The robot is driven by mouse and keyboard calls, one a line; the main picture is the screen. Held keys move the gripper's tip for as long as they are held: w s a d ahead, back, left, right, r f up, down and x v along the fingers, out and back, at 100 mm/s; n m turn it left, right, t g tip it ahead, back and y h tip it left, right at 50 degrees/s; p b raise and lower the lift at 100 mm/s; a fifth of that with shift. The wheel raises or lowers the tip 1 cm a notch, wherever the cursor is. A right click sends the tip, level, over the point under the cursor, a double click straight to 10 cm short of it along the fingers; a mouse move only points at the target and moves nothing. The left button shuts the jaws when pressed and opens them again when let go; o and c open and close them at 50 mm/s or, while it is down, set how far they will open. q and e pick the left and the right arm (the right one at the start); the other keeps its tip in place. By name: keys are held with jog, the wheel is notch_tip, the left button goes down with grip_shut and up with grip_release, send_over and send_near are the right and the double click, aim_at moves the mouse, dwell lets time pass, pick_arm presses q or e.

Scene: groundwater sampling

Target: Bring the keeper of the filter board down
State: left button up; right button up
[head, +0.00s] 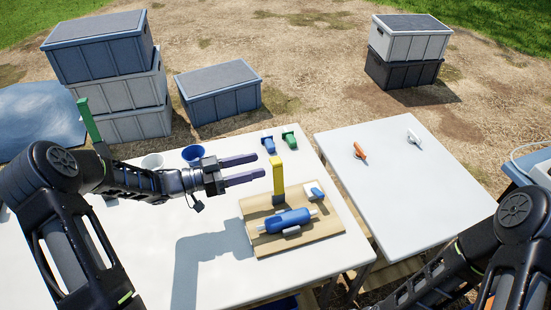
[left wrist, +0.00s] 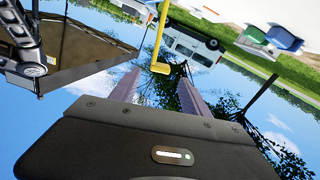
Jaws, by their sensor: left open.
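The filter board (head: 262,247) is a wooden board on the white table, with a blue cylinder (head: 292,221) lying on it. A yellow bar (head: 278,176), apparently the keeper, stands upright from a dark base at the board's back edge. In the left wrist view a yellow bar (left wrist: 159,45) shows ahead of the fingers. My left gripper (head: 261,167) is open and empty. Its fingertips point right and end just left of the yellow bar in the picture, apparently not touching it. My right arm shows at lower right; its gripper is out of view.
A white piece with a blue part (head: 315,190) sits at the board's back right. Blue (head: 268,144) and green (head: 289,137) pieces lie behind. A blue cup (head: 193,155) stands beyond my left arm. A second white table (head: 400,200) at right is mostly clear, with small orange and white pieces.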

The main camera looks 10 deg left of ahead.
aim_at(276, 160)
pick_arm(q)
jog(key=p+x, duration=0.1)
jog(key=x, duration=0.6)
jog(key=shift+c, duration=0.3)
grip_shut()
dwell(1.0)
